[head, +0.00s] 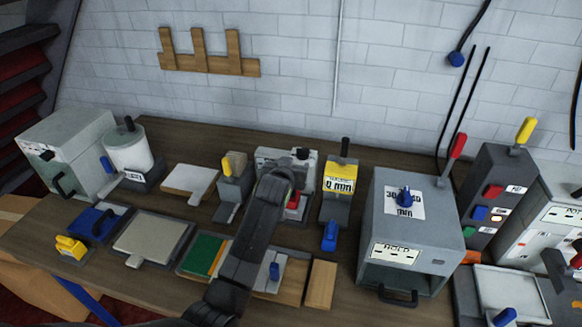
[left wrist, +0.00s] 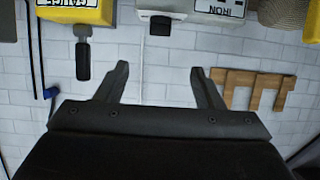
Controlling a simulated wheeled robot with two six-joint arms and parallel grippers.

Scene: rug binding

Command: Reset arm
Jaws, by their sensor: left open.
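My left arm (head: 252,240) reaches up from the bottom of the head view over the bench. Its far end is in front of a grey-white machine (head: 270,157) near the middle of the bench, and the arm hides its own fingers there. In the left wrist view, which is upside down, my left gripper (left wrist: 160,68) has its two dark fingers spread apart. Nothing is between them but the white brick wall (left wrist: 160,95). A box labelled IRON (left wrist: 218,8) and a yellow GAUGE box (left wrist: 75,10) lie beyond the fingertips, at the top. My right gripper is not in view.
A yellow-faced station (head: 340,185) and a large grey HOLD box (head: 410,225) stand right of my arm. Left are a green board (head: 202,253), a grey plate (head: 152,240) and a white cylinder (head: 128,150). A wooden rack (head: 210,65) hangs on the wall.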

